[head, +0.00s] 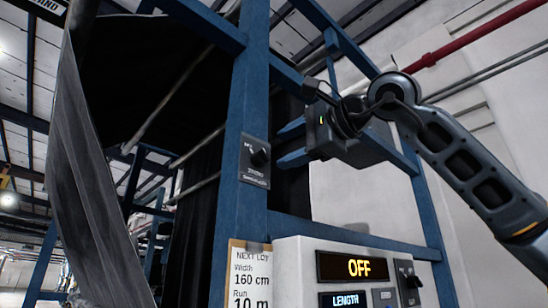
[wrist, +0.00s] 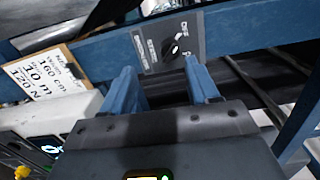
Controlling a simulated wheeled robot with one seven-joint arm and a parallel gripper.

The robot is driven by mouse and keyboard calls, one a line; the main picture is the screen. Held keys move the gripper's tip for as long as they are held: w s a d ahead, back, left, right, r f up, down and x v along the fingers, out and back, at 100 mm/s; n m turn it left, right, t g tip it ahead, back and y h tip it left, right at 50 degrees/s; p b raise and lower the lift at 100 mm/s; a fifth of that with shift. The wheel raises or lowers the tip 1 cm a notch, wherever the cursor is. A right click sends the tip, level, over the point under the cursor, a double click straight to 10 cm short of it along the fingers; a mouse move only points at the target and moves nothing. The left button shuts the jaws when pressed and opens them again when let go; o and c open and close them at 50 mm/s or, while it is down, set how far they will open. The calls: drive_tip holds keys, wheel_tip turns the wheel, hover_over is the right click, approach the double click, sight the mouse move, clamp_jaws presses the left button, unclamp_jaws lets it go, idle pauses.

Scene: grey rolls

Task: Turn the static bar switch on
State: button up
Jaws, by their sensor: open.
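A dark switch plate with a black rotary knob (head: 259,157) is mounted on the blue upright post, left of centre in the head view. Nothing is held.
A paper note (head: 249,275) hangs on the post. Blue frame bars (head: 345,235) surround the gripper. Grey sheet material (head: 90,180) hangs at left.

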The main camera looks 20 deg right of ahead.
sight(267, 155)
drive_tip(key=shift+h, duration=0.4)
drive_tip(key=w+p, duration=0.1)
drive_tip(key=w, duration=0.1)
drive_tip(key=w+a+r+p, duration=0.1)
drive_tip(key=w, duration=0.3)
drive_tip(key=shift+w+a+r+p, duration=0.2)
drive_tip(key=shift+w+r+p, duration=0.1)
drive_tip(key=shift+p, duration=0.1)
drive_tip(key=shift+w+a+f, duration=0.1)
drive_tip(key=shift+w+a, duration=0.05)
drive_tip(key=shift+w, duration=0.3)
drive_tip(key=c, duration=1)
